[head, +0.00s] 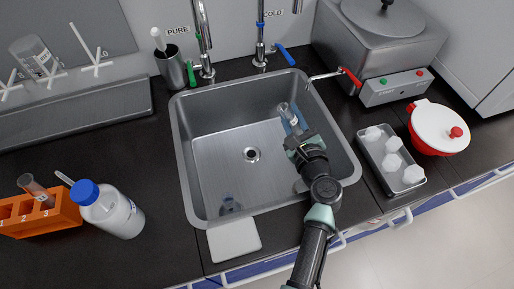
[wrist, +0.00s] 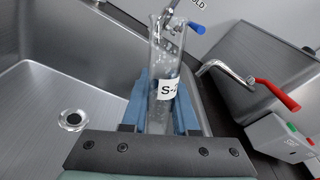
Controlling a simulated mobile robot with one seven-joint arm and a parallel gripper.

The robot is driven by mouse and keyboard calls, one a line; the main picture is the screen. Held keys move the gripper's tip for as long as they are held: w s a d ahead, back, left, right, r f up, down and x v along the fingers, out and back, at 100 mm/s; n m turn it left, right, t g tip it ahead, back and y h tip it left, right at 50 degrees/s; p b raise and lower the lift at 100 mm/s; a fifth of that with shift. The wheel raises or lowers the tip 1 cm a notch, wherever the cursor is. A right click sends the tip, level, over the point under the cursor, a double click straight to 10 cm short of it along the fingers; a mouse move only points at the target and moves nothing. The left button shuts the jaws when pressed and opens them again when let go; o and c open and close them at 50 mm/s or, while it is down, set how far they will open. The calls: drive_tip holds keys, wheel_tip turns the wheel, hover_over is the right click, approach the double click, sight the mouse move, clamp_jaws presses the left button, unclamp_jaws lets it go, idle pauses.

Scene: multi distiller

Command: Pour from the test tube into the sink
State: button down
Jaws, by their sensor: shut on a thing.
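My gripper (head: 291,128) is over the right part of the steel sink (head: 215,165). Its blue fingers are shut on a clear glass test tube (head: 286,110). In the wrist view the test tube (wrist: 166,75) stands roughly upright between the fingers (wrist: 160,105), with a white label reading "S-" and a partly hidden character. Droplets or bubbles show in the glass; I cannot tell how much liquid is inside. The drain (head: 251,155) lies left of my gripper, and it also shows in the wrist view (wrist: 73,119).
Two taps, PURE (head: 203,45) and COLD (head: 262,40), stand behind the sink. A steel device with a red-handled spout (head: 350,77) stands at right. A tray of white pieces (head: 408,183) and a red-white pot (head: 437,125) are further right. An orange rack (head: 62,213) and blue-capped bottle (head: 112,212) stand left.

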drive_tip(key=shift+d+f+n+g+h, duration=0.1)
drive_tip(key=shift+f+n+g+h, duration=0.25)
drive_tip(key=shift+n, duration=0.9)
drive_tip(key=shift+d+f+n+g+h, duration=0.15)
drive_tip(key=shift+f+n+h, duration=0.35)
drive_tip(key=shift+n, duration=0.75)
drive_tip(key=shift+r+n, duration=0.25)
drive_tip(key=shift+n, duration=0.05)
drive_tip(key=shift+d+f+n+h, duration=0.15)
drive_tip(key=shift+f+n+h, duration=0.15)
drive_tip(key=shift+n, duration=0.4)
drive_tip(key=shift+a+f+n+h, duration=0.2)
drive_tip(key=shift+a+n+h, duration=0.2)
drive_tip(key=shift+n, duration=0.3)
drive_tip(key=shift+a+f+n+h+p, duration=0.1)
drive_tip(key=shift+f+n+h+p, duration=0.2)
drive_tip(key=shift+n, duration=0.3)
drive_tip(key=shift+a+f+n+h+p, duration=0.15)
drive_tip(key=shift+n+h+p, duration=0.25)
drive_tip(key=shift+n, duration=0.2)
idle(1.0)
